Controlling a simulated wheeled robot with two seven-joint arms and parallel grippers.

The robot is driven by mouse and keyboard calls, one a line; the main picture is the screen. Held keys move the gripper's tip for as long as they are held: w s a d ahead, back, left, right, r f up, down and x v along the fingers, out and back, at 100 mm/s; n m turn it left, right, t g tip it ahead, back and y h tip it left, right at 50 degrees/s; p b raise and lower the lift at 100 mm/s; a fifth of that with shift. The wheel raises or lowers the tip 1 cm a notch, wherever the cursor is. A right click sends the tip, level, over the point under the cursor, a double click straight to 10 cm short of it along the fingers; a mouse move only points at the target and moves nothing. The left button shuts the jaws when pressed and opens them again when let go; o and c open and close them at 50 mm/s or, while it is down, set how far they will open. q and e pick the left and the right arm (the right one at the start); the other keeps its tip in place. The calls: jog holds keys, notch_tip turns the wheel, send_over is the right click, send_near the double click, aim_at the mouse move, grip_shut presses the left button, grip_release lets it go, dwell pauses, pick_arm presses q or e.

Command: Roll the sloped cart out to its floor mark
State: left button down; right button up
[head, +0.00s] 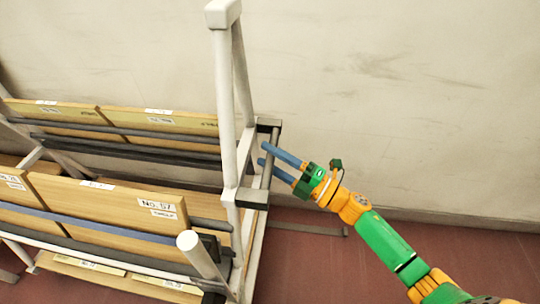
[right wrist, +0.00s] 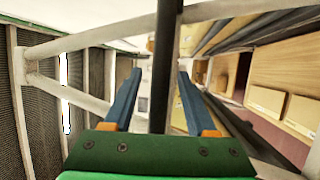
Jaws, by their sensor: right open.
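The sloped cart (head: 231,170) has a white tube frame and carries tilted wooden panels on padded rails; it fills the left half of the head view. A grey handle bar (head: 267,178) runs between two dark brackets on its right end. My right gripper (head: 263,154) reaches in from the right at this handle, with its two blue fingers open. In the right wrist view the dark handle bar (right wrist: 164,75) passes between the open fingers, with a gap on each side. I cannot tell whether a finger touches it. My left gripper is not in view.
A pale scuffed wall (head: 400,90) stands behind the cart. The reddish floor (head: 325,265) is clear at the lower right, apart from a thin grey rail (head: 305,229) low beside the cart. One front panel (head: 110,205) is labelled "No. 57". No floor mark shows.

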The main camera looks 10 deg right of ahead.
grip_shut()
dwell(1.4)
